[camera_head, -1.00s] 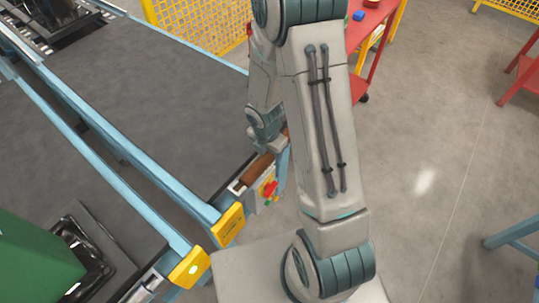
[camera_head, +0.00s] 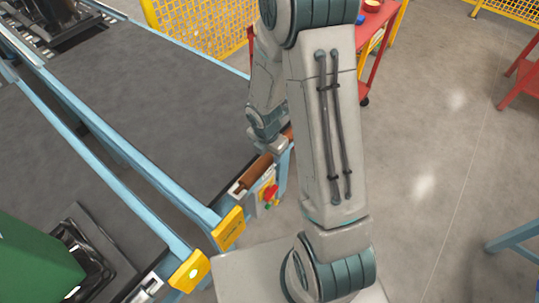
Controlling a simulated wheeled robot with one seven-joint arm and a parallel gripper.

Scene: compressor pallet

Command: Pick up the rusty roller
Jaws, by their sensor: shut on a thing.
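The rusty roller (camera_head: 257,170) is a brown cylinder at the near end of the wide grey conveyor belt (camera_head: 150,110). It lies across the belt's end, between the blue side rails. My gripper (camera_head: 273,148) reaches down onto the roller's far part and is shut on it. The fingertips are mostly hidden by the wrist, and my arm covers what lies to the right. I cannot tell whether the roller is clear of its seat.
Yellow end caps (camera_head: 229,228) and a control box with a red button (camera_head: 270,192) sit close to the roller. A green box (camera_head: 35,258) rests on a black tray at lower left. A red cart (camera_head: 372,40) stands behind my arm.

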